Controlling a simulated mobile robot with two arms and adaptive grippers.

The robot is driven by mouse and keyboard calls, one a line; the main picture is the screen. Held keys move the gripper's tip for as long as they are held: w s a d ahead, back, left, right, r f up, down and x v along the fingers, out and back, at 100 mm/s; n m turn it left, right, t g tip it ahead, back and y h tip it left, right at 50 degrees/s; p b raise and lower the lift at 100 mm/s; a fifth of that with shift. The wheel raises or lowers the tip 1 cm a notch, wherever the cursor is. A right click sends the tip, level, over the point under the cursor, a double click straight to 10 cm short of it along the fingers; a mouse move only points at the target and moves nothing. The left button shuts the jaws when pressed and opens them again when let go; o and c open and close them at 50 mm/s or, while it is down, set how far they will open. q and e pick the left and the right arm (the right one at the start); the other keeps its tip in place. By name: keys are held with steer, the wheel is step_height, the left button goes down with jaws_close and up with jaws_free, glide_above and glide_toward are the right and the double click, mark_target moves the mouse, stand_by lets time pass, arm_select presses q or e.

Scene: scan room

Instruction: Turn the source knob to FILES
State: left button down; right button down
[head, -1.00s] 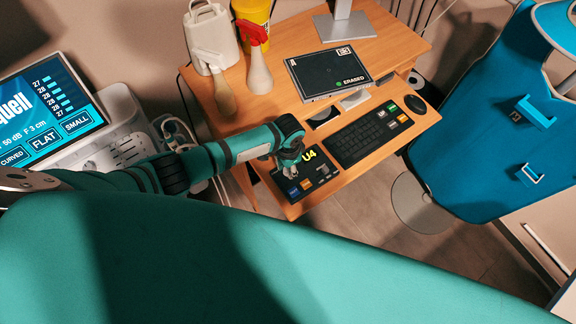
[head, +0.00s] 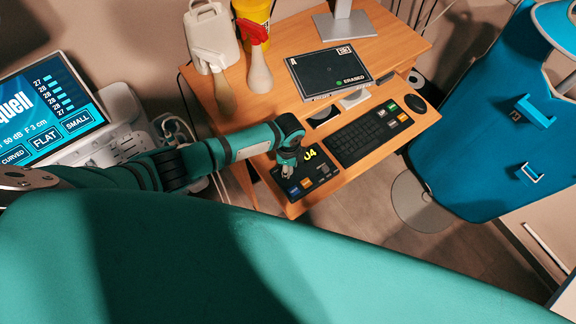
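A black control pad (head: 318,184) with a yellow label, partly covered, and small coloured keys lies on the desk's lower shelf. My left gripper (head: 287,172) points down over the pad's left part, at or just above its surface. The gripper and wrist hide what is beneath them, so I cannot make out the source knob or a FILES mark. The fingers are too small to tell whether they are open, shut or touching anything. My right gripper is not in view.
A black keyboard (head: 368,136) and mouse (head: 415,103) lie right of the pad. A flat panel marked ERASED (head: 328,72) and spray bottles (head: 259,70) stand on the wooden desk (head: 385,50). An ultrasound screen (head: 45,108) is at left. A large teal surface (head: 230,260) fills the foreground.

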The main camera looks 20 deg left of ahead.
arm_select(q)
steer(key=shift+d+m, duration=0.1)
steer(key=shift+m, duration=0.2)
stand_by(0.4)
steer(key=c, duration=1)
jaws_free()
steer(key=shift+r, duration=0.15)
step_height(320, 180, up, 12)
steer(key=shift+f, duration=0.1)
